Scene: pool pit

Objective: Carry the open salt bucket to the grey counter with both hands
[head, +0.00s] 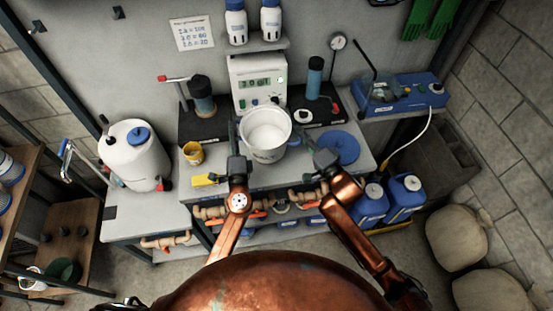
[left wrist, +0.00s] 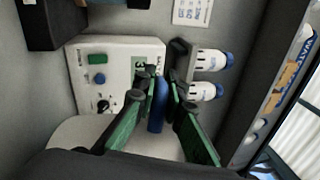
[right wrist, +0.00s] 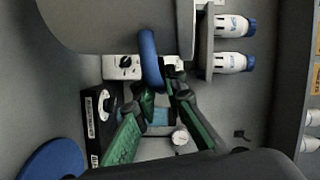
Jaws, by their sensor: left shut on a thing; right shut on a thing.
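The open white bucket (head: 265,152), with white salt (head: 267,128) inside, is upright over the grey counter (head: 222,167) in the head view. I cannot tell whether its base touches the counter. My left gripper (head: 236,138) is at the bucket's left side, shut on a blue grip (left wrist: 158,105) that shows between its green fingers in the left wrist view. My right gripper (head: 303,147) is at the bucket's right side, shut on another blue grip (right wrist: 150,62). The bucket's wall also fills the lower part of the left wrist view (left wrist: 85,135).
A white dosing unit (head: 258,80) stands behind the bucket. A yellow cup (head: 193,153) and yellow block (head: 206,180) are left of it; a blue disc (head: 338,148) is right. A white canister (head: 134,155) stands further left. Pipes (head: 275,203) run below the counter's front.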

